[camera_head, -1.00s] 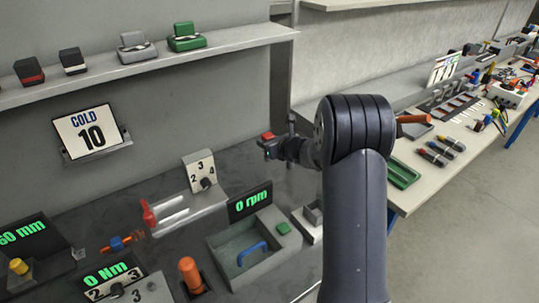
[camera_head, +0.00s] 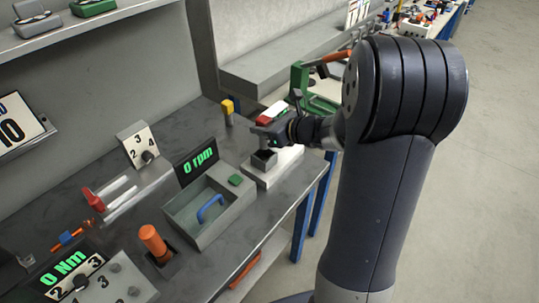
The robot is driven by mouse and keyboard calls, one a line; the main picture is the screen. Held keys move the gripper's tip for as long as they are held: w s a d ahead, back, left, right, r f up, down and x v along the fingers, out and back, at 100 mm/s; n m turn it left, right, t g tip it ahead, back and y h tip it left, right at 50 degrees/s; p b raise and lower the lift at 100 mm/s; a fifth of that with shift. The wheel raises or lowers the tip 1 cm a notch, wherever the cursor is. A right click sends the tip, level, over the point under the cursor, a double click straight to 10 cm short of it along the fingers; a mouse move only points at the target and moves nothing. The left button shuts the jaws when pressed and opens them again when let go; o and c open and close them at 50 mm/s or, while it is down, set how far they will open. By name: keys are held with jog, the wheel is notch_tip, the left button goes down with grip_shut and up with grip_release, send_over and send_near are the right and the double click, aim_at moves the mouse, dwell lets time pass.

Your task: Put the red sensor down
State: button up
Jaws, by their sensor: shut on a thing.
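My gripper (camera_head: 266,134) is near the centre of the head view, above a white block with a dark square piece (camera_head: 264,158) on it. A small red part, which I take to be the red sensor (camera_head: 265,120), shows at the gripper's far side, with a white patch next to it. The gripper is shut on it. The fingers and arm hide most of the sensor, and I cannot tell whether it touches the dark piece.
A grey tray with a blue handle (camera_head: 210,207) and a "0 rpm" display (camera_head: 196,160) stand to the left. A yellow-topped post (camera_head: 228,110) is behind. A green frame (camera_head: 299,80) is at the back right. The bench's front edge is close by.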

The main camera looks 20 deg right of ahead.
aim_at(264, 144)
jog(key=shift+f+b, duration=0.35)
jog(key=shift+f, duration=3.2)
jog(key=shift+w, duration=0.1)
jog(key=shift+f, duration=0.15)
jog(key=o, duration=1)
jog(key=shift+r, duration=0.25)
jog(key=v, duration=1.2)
jog(key=shift+f, duration=0.2)
